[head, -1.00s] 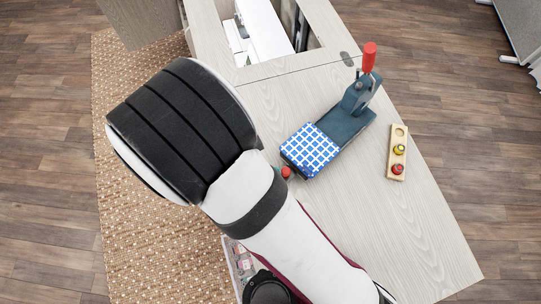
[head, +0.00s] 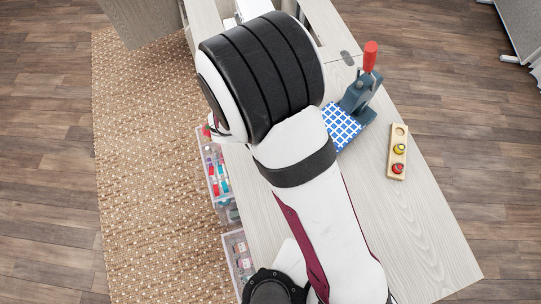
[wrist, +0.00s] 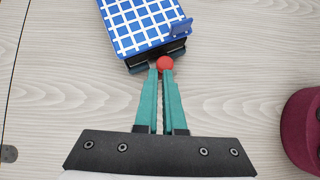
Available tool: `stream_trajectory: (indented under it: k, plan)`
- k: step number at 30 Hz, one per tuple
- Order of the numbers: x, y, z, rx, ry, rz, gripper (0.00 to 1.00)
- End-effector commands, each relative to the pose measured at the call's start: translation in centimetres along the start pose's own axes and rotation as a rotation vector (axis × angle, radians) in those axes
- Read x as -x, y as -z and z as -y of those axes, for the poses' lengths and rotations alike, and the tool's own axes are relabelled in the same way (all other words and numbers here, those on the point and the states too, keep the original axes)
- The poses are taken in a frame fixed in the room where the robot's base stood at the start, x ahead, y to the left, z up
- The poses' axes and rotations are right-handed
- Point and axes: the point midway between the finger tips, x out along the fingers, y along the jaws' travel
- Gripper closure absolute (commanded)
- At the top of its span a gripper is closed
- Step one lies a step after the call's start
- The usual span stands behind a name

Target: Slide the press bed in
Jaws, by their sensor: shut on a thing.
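The press (head: 358,92) stands on the cabinet top, dark blue-grey with a red handle (head: 371,55). Its bed (head: 343,126), covered in blue-and-white checks, lies close against the press column; my arm hides the near part. In the wrist view the checked bed (wrist: 140,22) fills the top middle, with a dark front edge and a red ball knob (wrist: 165,64) at that edge. My gripper (wrist: 161,72) has its teal fingers close together, shut on the knob. The head view hides the gripper behind my arm.
A wooden block (head: 398,150) with yellow and red bobbins lies right of the press. A recess in the top (head: 310,25) is at the back. Clear drawers of sewing supplies (head: 215,175) stand out on the left. The right front top is clear.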

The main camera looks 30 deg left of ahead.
Motion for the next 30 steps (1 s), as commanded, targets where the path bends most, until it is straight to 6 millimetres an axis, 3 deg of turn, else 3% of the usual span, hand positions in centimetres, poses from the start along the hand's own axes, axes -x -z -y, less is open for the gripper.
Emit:
stream_trajectory:
  k: [5, 8, 11, 15, 21, 28, 30]
  plan:
    - [-0.1, -0.1, 0.2, 0.001, 0.006, 0.005, 1.00]
    - [1.0, 0.9, 0.1, 0.001, 0.002, 0.003, 1.00]
    - [3.3, 2.8, -0.1, 0.003, -0.004, 0.001, 1.00]
    - [7.8, 2.6, -0.1, -0.002, -0.006, -0.001, 1.00]
    - [12.1, 2.6, -0.1, -0.001, -0.003, 0.000, 1.00]
    - [13.1, 2.5, 0.0, -0.007, 0.004, -0.001, 1.00]
    - [12.8, 1.1, 0.4, -0.086, 0.038, -0.022, 1.00]
